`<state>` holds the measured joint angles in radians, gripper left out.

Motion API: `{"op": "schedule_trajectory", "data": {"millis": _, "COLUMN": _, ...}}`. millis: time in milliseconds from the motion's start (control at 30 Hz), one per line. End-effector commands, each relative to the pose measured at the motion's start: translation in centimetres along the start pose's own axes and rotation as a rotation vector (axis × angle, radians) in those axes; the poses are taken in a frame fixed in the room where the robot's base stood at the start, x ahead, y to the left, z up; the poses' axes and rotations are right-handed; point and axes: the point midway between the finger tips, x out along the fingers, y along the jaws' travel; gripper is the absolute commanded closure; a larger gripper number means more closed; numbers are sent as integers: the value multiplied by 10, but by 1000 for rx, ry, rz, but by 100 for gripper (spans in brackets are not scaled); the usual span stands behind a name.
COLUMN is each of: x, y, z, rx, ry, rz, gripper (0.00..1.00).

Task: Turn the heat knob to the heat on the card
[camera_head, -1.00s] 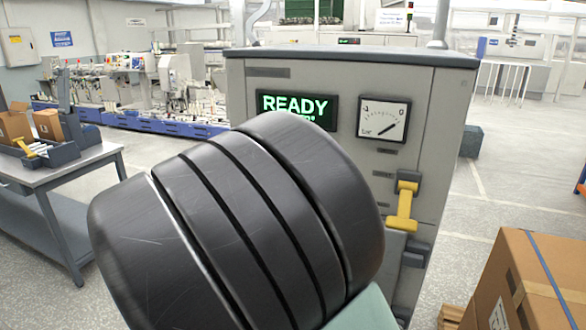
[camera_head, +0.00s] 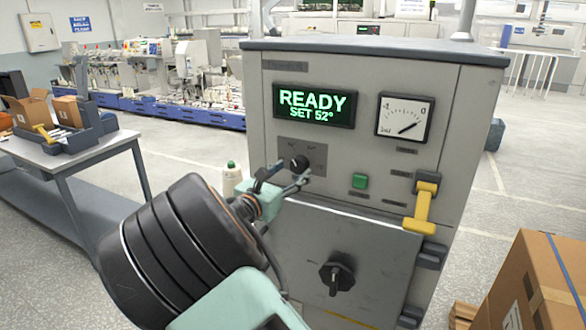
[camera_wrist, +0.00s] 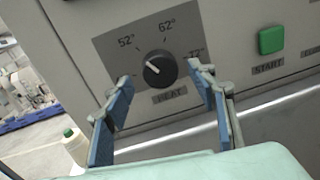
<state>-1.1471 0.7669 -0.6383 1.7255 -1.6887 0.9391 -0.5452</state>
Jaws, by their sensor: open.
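The heat knob (camera_wrist: 160,69) is round and black, on a dark panel marked HEAT, with 52°, 62° and 72° legible. Its white pointer is turned up-left, toward 52°. It also shows in the head view (camera_head: 299,163). The display (camera_head: 314,106) reads READY, SET 52°. My gripper (camera_head: 282,182) is open just in front of the knob. In the wrist view, its blue-padded fingers (camera_wrist: 161,82) stand apart on either side of the knob's lower part, not visibly touching it. The left finger covers another mark on the scale. I cannot make out a heat card.
A green START button (camera_wrist: 271,40) is right of the knob. Below is a door with a black handle (camera_head: 336,278). A yellow-handled lever (camera_head: 422,208) is at the right. A white bottle with a green cap (camera_head: 231,180) stands behind my gripper.

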Motion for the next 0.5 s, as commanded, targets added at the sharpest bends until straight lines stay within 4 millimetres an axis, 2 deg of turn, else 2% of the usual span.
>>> {"op": "schedule_trajectory", "data": {"millis": 167, "x": 13, "y": 0, "z": 0, "rx": 0, "ry": -1, "rz": -1, "gripper": 48}}
{"op": "schedule_trajectory", "data": {"millis": 433, "x": 14, "y": 0, "z": 0, "rx": 1, "ry": 0, "rz": 0, "gripper": 48}}
{"op": "schedule_trajectory", "data": {"millis": 500, "x": 14, "y": 0, "z": 0, "rx": 1, "ry": 0, "rz": 0, "gripper": 54}}
